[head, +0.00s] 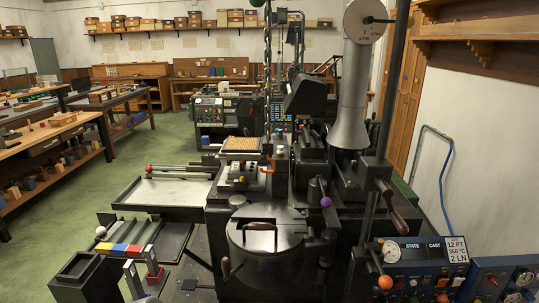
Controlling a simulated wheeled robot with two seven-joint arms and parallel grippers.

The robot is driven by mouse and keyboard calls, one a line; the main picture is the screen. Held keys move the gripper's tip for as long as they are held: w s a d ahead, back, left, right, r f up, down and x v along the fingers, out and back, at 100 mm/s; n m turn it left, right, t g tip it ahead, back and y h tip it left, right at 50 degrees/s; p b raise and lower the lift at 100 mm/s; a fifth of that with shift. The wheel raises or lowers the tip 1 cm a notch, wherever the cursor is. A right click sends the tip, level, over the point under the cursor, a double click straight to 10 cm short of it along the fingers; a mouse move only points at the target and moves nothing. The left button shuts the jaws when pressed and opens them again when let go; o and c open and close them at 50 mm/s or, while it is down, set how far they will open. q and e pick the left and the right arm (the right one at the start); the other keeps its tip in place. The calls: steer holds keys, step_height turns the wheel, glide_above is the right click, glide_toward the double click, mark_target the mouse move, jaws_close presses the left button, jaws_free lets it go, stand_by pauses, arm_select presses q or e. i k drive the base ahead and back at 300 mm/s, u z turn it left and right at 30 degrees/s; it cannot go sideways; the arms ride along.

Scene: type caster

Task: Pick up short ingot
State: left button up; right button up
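Two upright grey bars stand at the lower left, a nearer bar (133,278) and a farther bar (152,261), with red parts at their lower ends. They look like ingots, but I cannot tell for sure which one is the short ingot. They are beside a dark open-topped box (76,266) and a row of blue, yellow and red blocks (119,249). The round lidded pot (265,238) of the caster is to their right, with a handle on its lid. Neither of my grippers shows in the head view.
The black caster fills the centre, with levers and a purple knob (325,202). A grey tray (165,192) juts left. A control panel (425,252) reading STATE CAST is at lower right. Wooden benches (50,132) line the left; green floor (60,215) lies open between.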

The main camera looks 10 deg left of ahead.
mark_target(150, 261)
steer(key=u, duration=2.8)
steer(key=i, duration=2.35)
steer(key=z, duration=2.65)
